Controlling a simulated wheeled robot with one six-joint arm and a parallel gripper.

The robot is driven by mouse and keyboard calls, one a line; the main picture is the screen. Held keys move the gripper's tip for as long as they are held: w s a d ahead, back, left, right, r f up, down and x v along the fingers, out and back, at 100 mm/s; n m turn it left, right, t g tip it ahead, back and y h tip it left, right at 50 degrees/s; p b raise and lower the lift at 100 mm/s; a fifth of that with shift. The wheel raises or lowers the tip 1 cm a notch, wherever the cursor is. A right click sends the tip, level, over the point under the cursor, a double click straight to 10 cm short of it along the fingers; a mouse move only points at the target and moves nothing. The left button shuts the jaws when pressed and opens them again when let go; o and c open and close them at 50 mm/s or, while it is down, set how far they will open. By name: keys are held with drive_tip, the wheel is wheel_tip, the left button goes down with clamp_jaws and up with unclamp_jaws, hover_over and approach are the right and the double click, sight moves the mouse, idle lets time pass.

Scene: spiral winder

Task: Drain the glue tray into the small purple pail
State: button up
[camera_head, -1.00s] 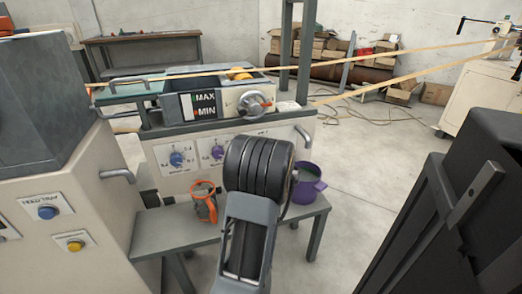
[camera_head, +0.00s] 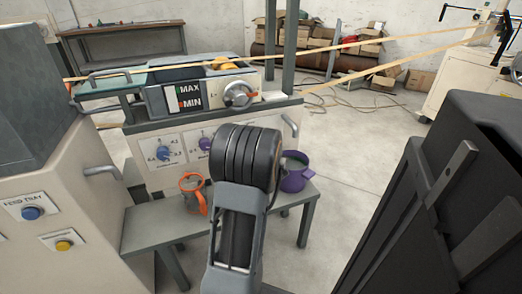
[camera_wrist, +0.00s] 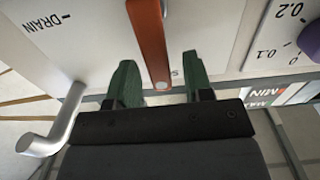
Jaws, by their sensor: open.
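The glue tray (camera_head: 162,76) sits atop the winder, with a MAX/MIN gauge on its front. The small purple pail (camera_head: 293,180) stands upright on the low bench, right of my wrist. A grey outlet pipe (camera_head: 291,124) sticks out above it and also shows in the wrist view (camera_wrist: 58,128). An orange-brown lever (camera_wrist: 147,38) shows near the DRAIN label. My gripper (camera_wrist: 162,75) is open, its green fingers either side of the lever's end; contact is unclear. My arm hides gripper and lever in the head view.
The low bench (camera_head: 150,225) also holds an orange-handled glass jug (camera_head: 193,193), left of my wrist. Dial knobs (camera_head: 163,153) are on the winder's front. A yellowish strip (camera_head: 350,80) runs to the right. Another grey pipe (camera_head: 101,170) juts out at left.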

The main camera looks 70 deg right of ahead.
drive_tip(key=p+v, duration=0.3)
drive_tip(key=v, duration=0.9)
drive_tip(key=shift+s+a, duration=0.25)
